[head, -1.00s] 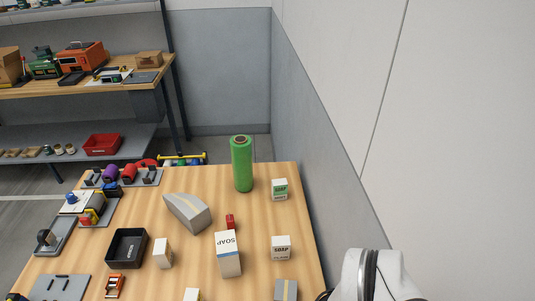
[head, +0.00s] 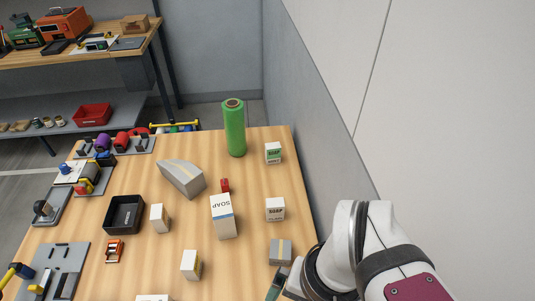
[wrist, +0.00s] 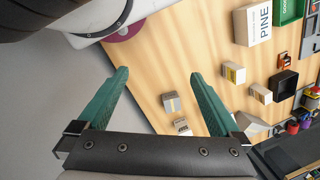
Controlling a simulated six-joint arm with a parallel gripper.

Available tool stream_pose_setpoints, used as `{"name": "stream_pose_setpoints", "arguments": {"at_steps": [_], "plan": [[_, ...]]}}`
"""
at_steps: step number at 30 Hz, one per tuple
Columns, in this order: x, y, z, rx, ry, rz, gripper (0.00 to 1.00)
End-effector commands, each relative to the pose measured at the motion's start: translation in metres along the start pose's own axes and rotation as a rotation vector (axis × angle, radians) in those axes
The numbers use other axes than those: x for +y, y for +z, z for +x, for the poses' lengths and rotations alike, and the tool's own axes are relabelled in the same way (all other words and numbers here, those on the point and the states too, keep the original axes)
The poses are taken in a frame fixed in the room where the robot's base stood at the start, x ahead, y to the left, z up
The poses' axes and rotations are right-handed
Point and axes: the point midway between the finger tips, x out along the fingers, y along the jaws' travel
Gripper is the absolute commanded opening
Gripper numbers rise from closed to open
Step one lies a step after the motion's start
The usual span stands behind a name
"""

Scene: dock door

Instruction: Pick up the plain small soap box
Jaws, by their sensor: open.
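The plain small soap box (head: 275,209) is white with dark SOAP lettering and stands upright near the right edge of the table in the head view. My gripper (wrist: 158,76) is open and empty, with teal fingers apart. In the head view only part of a finger shows, near the table's right edge, nearer the camera than the soap box. They do not touch.
A grey taped box (head: 280,252) stands between my gripper and the soap box. A green-labelled soap box (head: 273,154) stands behind, a large SOAP box (head: 223,218) to the left. A green roll (head: 234,130) stands at the back. The wall (head: 320,150) runs close along the right.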

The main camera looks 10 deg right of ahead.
Motion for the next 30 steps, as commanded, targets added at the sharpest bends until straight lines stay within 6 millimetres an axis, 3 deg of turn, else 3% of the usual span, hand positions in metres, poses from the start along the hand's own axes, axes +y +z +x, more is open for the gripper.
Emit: {"name": "stream_pose_setpoints", "arguments": {"at_steps": [8, 10, 13, 17, 21, 24, 27, 30], "plan": [[-0.001, -0.002, 0.001, 0.003, -0.001, -0.010, 0.97], [-0.005, -0.015, 0.006, 0.029, -0.003, -0.101, 0.97], [-0.022, -0.062, 0.026, 0.138, -0.001, -0.429, 0.97], [-0.054, -0.143, 0.062, 0.369, 0.087, -0.999, 0.97], [-0.078, -0.217, 0.095, 0.599, 0.366, -1.572, 0.97], [-0.087, -0.255, 0.115, 0.690, 0.698, -1.959, 0.97], [-0.092, -0.276, 0.130, 0.680, 1.114, -2.316, 0.97], [-0.097, -0.281, 0.143, 0.573, 1.546, -2.600, 0.97]]}}
